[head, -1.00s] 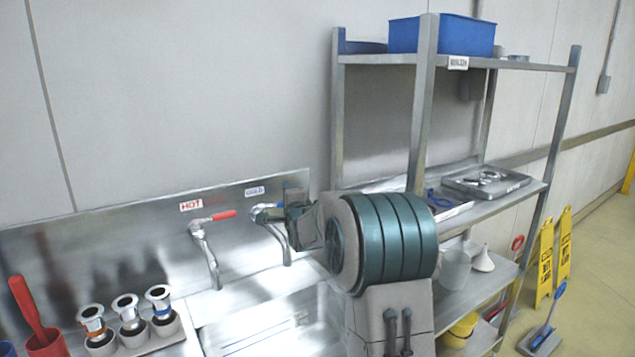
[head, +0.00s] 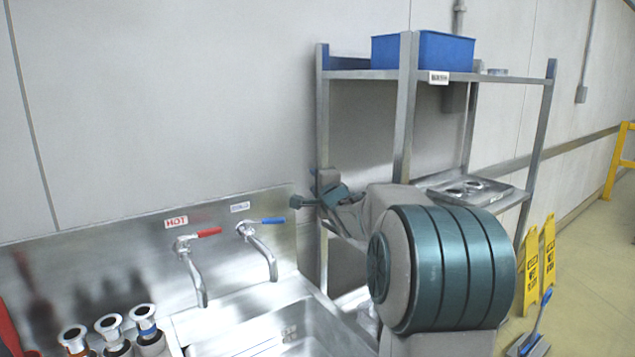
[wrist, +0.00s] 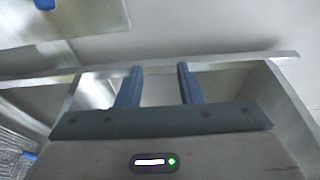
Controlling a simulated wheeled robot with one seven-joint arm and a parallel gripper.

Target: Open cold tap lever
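The cold tap (head: 258,246) is a chrome spout on the steel backsplash. Its blue lever (head: 272,221) points right, much like the red lever (head: 208,232) of the hot tap to its left. My gripper (head: 296,202) is above and right of the blue lever, apart from it, near the right end of the backsplash. In the wrist view its two blue fingers (wrist: 159,72) are spread apart with nothing between them. A small blue piece shows at the top left of the wrist view, but I cannot tell what it is.
A steel shelf rack (head: 405,130) stands right of the sink, close behind my arm, with a blue bin (head: 440,50) on top. The sink basin (head: 280,330) lies below the taps. Several metal-topped items stand at lower left. Yellow signs (head: 532,265) stand at right.

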